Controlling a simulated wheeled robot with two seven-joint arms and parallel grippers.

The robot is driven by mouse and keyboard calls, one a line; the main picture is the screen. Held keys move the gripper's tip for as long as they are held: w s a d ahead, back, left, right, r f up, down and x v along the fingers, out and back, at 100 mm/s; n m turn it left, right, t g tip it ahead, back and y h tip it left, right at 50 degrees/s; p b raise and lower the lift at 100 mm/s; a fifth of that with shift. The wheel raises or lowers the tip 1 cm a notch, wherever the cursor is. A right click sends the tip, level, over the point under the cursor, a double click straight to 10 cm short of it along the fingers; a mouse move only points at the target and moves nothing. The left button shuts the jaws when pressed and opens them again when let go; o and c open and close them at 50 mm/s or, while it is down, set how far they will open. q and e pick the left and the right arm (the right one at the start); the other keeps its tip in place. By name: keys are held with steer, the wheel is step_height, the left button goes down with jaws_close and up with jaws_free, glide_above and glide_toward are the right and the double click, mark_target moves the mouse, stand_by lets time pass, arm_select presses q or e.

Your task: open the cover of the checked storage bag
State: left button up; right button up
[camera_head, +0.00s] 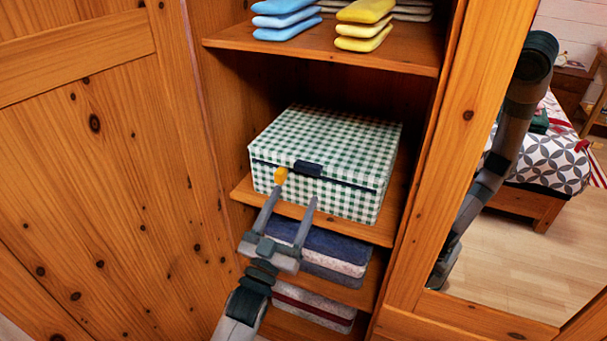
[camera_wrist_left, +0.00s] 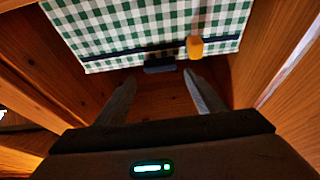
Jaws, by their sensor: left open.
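The green-and-white checked storage bag (camera_head: 330,140) sits on a middle shelf of the wooden wardrobe, its cover closed. A dark band runs along its front under the cover, with a dark tab (camera_head: 308,169) at the middle and an orange pull (camera_head: 281,176) to the left of it. The wrist view also shows the bag (camera_wrist_left: 130,25), the tab (camera_wrist_left: 160,66) and the pull (camera_wrist_left: 195,47). My left gripper (camera_head: 295,193) is open and empty in front of the bag's lower front. Its fingers point toward the bag. I do not see my right gripper.
Folded blue cloths (camera_head: 285,18) and yellow cloths (camera_head: 362,25) lie on the shelf above. Folded textiles (camera_head: 322,248) lie on the shelf below, behind my left gripper. Wooden wardrobe panels stand on both sides. A patterned bed (camera_head: 540,160) shows at the right.

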mark_target(306, 172)
arm_select(q)
steer(key=p+x, duration=0.1)
steer(key=x, duration=0.6)
steer(key=shift+w, duration=0.2)
arm_select(e)
steer(key=shift+w+a+r+t, duration=0.4)
steer(key=shift+a+r+t, duration=0.1)
steer(key=shift+a+r, duration=0.1)
arm_select(q)
steer(key=shift+c, duration=0.5)
